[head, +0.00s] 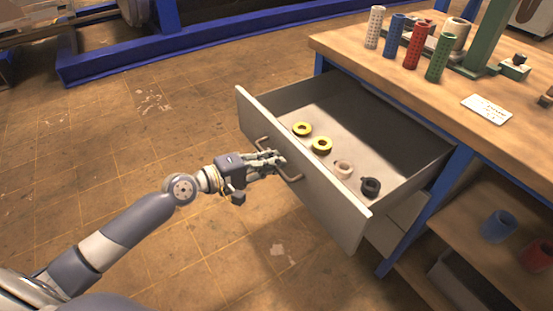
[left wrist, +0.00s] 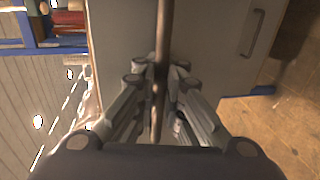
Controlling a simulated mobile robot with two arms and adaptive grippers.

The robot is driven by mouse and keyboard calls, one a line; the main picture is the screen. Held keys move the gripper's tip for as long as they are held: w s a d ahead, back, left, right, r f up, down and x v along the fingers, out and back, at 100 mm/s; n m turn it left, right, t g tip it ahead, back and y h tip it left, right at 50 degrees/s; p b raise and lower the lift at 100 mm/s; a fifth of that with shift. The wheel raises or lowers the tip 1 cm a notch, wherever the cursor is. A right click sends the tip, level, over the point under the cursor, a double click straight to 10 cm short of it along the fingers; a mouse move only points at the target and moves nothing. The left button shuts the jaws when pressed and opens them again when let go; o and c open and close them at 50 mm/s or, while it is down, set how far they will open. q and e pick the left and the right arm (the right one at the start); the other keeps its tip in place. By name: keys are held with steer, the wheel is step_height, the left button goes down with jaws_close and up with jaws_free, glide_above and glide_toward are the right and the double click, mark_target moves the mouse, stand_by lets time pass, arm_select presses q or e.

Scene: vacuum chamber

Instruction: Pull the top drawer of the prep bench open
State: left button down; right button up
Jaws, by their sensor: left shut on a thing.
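The top drawer (head: 310,172) of the prep bench (head: 400,75) stands well open, pulled out from under the wooden top. Its grey front faces my left arm and carries a bar handle (head: 292,178). My left gripper (head: 278,160) is shut on that handle. In the left wrist view the handle bar (left wrist: 164,40) runs between the two fingers (left wrist: 158,85). Inside the drawer lie two yellow rings (head: 302,129), a pale ring (head: 343,169) and a black ring (head: 370,187). My right gripper is not in view.
On the bench top stand several perforated cylinders (head: 392,36), a green stand (head: 486,45) and a white card (head: 486,109). A lower shelf holds a blue cup (head: 498,226). A blue frame (head: 200,40) runs along the back. The tiled floor left of the drawer is clear.

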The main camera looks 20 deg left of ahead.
arm_select(q)
steer(key=shift+s+a, duration=0.25)
steer(key=shift+s, duration=0.05)
steer(key=shift+r, duration=0.1)
steer(key=c, duration=1.7)
jaws_free()
steer(key=v, duration=1.2)
